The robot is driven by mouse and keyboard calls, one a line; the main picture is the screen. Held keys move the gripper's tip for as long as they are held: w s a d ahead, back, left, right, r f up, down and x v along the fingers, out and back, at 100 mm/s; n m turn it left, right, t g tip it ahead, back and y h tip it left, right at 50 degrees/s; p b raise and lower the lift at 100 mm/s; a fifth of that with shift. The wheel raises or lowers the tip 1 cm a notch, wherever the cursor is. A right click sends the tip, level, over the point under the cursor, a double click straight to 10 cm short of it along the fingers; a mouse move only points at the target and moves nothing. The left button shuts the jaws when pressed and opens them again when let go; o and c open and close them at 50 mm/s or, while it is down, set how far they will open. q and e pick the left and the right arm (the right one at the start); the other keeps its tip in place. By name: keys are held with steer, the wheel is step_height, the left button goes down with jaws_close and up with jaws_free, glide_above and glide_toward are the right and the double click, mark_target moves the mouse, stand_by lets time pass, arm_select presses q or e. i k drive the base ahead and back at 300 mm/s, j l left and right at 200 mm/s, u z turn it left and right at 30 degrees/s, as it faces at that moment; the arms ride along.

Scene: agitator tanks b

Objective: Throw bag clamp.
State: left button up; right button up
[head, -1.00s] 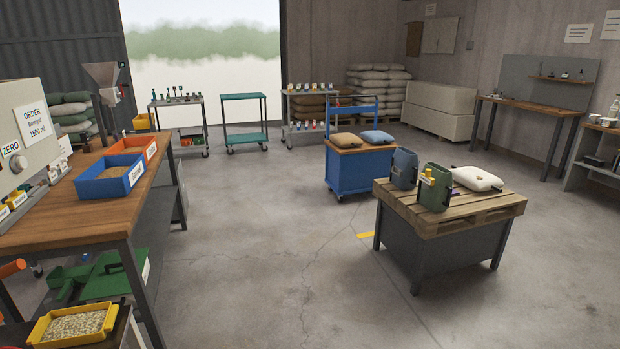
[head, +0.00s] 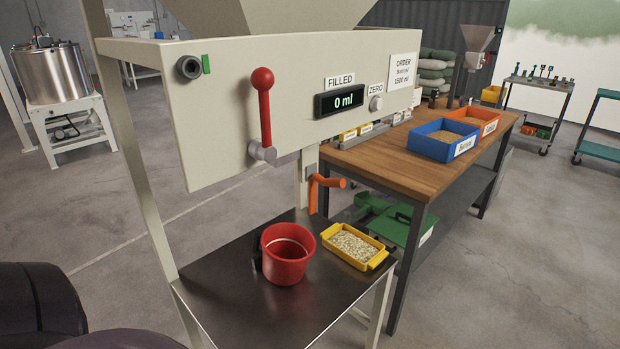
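A filling machine with a pale panel (head: 225,125) stands close in front of me. A lever with a red ball knob (head: 262,80) stands upright on its front, with its grey pivot below. An orange crank-shaped handle (head: 316,186) sits on the post under the panel, its grip pointing right. I cannot tell from the picture which one is the bag clamp. A dark round fitting (head: 189,67) beside a green mark is at the panel's left end. No bag is seen on the machine. Neither gripper is in view; dark rounded parts of mine show at lower left.
A red bucket (head: 287,254) and a yellow tray of grain (head: 353,246) stand on the dark shelf (head: 225,276) below. The display (head: 339,101) reads 0 ml. A wooden bench (head: 385,156) with blue and orange bins stands right.

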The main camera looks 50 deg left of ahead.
mark_target(331, 182)
steer(key=i+l+u, duration=0.2)
steer(key=u, duration=0.3)
steer(key=i+l+u, duration=0.15)
steer(key=u, duration=0.35)
steer(key=l+u, duration=0.45)
steer(key=i+l+u, duration=0.1)
steer(key=l+u, duration=0.2)
steer(key=u, duration=0.2)
